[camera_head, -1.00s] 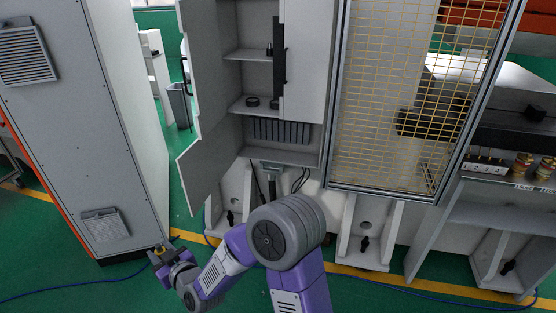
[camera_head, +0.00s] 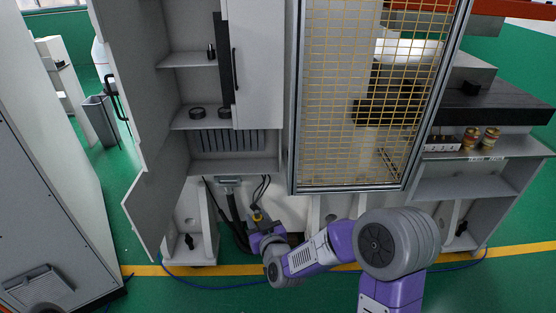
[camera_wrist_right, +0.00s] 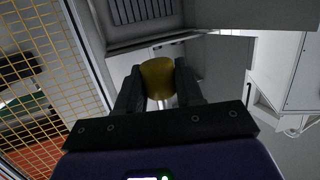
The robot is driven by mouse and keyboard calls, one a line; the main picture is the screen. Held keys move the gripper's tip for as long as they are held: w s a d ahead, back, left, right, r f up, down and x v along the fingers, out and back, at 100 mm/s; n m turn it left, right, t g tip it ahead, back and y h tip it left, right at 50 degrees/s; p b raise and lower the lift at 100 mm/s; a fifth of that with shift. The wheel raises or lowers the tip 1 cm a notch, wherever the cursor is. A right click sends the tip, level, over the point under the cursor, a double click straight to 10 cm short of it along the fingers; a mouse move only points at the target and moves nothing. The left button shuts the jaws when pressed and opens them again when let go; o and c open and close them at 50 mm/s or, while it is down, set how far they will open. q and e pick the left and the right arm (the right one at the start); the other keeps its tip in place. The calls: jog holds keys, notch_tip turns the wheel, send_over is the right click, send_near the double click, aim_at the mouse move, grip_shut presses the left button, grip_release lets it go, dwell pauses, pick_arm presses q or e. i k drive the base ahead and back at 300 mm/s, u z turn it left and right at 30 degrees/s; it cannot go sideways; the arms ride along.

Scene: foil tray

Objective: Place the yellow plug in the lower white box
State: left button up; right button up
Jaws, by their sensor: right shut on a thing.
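The yellow plug (camera_head: 257,215) is held at the tip of my right gripper (camera_head: 258,224), low in front of the open cabinet. In the right wrist view the plug (camera_wrist_right: 158,77) sits between the two dark fingers of the right gripper (camera_wrist_right: 160,85), which are shut on it. A white box-like surface (camera_head: 292,212) is under the cabinet, behind the gripper; I cannot tell for sure that it is the lower white box. The plug looks apart from it. My left gripper is not in view.
The open grey cabinet (camera_head: 180,118) has its door (camera_head: 155,210) swung out left. Dark hoses (camera_head: 232,208) hang below it, close to the gripper. A yellow mesh cage (camera_head: 360,100) stands to the right. A grey machine cabinet (camera_head: 50,200) is at left.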

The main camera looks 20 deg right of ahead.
aim_at(244, 168)
jog(key=u, duration=0.1)
jog(key=i, duration=1.5)
jog(key=u, duration=0.25)
